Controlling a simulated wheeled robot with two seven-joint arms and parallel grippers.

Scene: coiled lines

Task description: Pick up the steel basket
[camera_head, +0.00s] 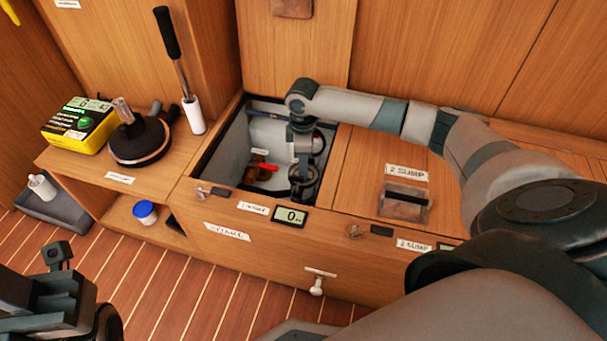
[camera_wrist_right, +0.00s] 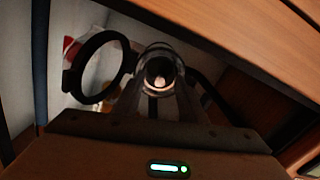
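My right gripper (camera_head: 303,185) reaches down into the open intake compartment (camera_head: 228,142). Dark rings show around its lower end in the head view, and its fingertips are hard to make out. In the right wrist view a round, metallic-looking cylinder (camera_wrist_right: 160,70) with a bright centre lies straight ahead, between the narrowing finger shapes. It may be the steel basket, but I cannot tell for sure, nor whether the fingers touch it. A black ring (camera_wrist_right: 98,66) stands left of it. My left gripper (camera_head: 60,300) is dark at the lower left, away from the compartment; its opening is unclear.
A red-handled valve (camera_head: 264,166) shows inside the compartment. The closed sump lid (camera_head: 405,200) is to the right. A side shelf holds a yellow box (camera_head: 78,126), a dark round object (camera_head: 138,140) and a black-handled tool (camera_head: 172,50). A blue-lidded jar (camera_head: 145,212) stands below.

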